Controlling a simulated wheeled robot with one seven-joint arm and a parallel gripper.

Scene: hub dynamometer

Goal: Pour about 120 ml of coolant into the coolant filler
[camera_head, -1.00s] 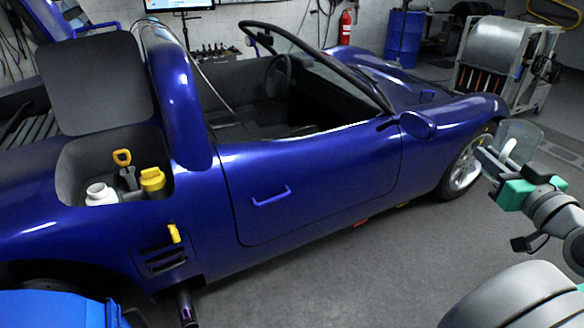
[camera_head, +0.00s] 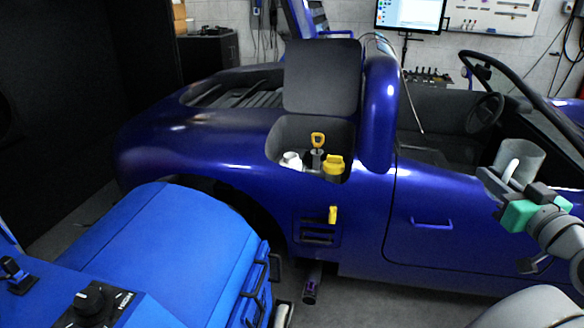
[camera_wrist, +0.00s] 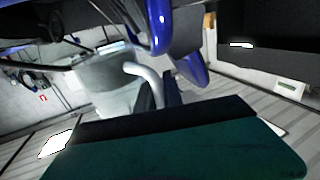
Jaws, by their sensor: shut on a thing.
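My gripper (camera_head: 500,186) is at the right of the head view, shut on the pale handle of a translucent jug (camera_head: 526,158). The jug also shows in the wrist view (camera_wrist: 106,88), with its curved white handle at the fingers. I cannot tell its fill level. An open bay in the blue car's rear side holds a white neck or bottle (camera_head: 291,160), a yellow-handled part (camera_head: 318,142) and a yellow-capped part (camera_head: 334,166). I cannot tell for certain which is the coolant filler. The jug is well to the right of the bay, apart from it.
The blue car (camera_head: 345,212) spans the view, with a dark lid (camera_head: 322,78) raised behind the bay. A blue cabinet-like unit (camera_head: 165,250) with a black knob stands at the front left. A monitor (camera_head: 410,14) is at the back. Some grey floor is clear below the car.

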